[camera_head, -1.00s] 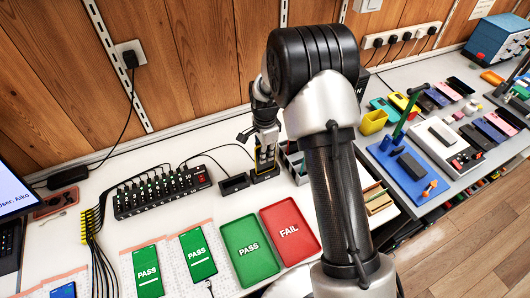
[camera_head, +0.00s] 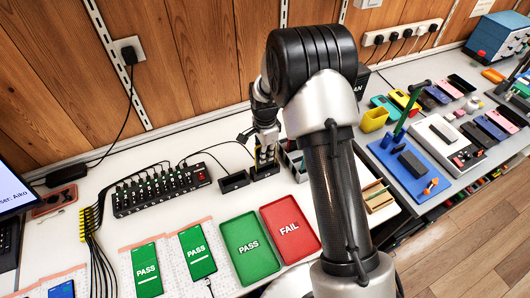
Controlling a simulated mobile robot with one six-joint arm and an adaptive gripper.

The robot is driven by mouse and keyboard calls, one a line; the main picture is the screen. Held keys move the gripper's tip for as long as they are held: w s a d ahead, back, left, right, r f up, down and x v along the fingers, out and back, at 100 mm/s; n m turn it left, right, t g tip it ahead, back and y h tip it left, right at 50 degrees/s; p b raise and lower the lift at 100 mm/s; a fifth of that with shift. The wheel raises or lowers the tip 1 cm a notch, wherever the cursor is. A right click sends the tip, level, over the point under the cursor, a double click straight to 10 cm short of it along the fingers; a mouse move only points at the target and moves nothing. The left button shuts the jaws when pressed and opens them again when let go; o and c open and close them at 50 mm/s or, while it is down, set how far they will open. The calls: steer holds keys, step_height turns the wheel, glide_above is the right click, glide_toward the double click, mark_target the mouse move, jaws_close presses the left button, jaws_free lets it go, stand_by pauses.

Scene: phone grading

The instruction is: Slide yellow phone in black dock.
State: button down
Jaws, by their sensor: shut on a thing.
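My gripper (camera_head: 264,152) is shut on the yellow phone (camera_head: 262,160), of which only a thin strip shows. It holds the phone upright at a black dock (camera_head: 265,173) on the white bench. The phone's lower end is at the dock's top; whether it is inside the slot is too small to tell. A second black dock (camera_head: 234,181) stands just left of it and looks empty. My arm passes close to the right side of the gripper.
A black hub with several ports (camera_head: 162,191) lies left of the docks. A green PASS tray (camera_head: 249,247) and a red FAIL tray (camera_head: 289,229) lie in front. Grey bins (camera_head: 294,163) stand close on the right. A yellow bin (camera_head: 374,119) is farther right.

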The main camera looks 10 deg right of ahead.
steer(key=shift+f, duration=0.25)
steer(key=c, duration=1.6)
jaws_free()
steer(key=shift+r+p, duration=2.35)
steer(key=shift+r, duration=1.15)
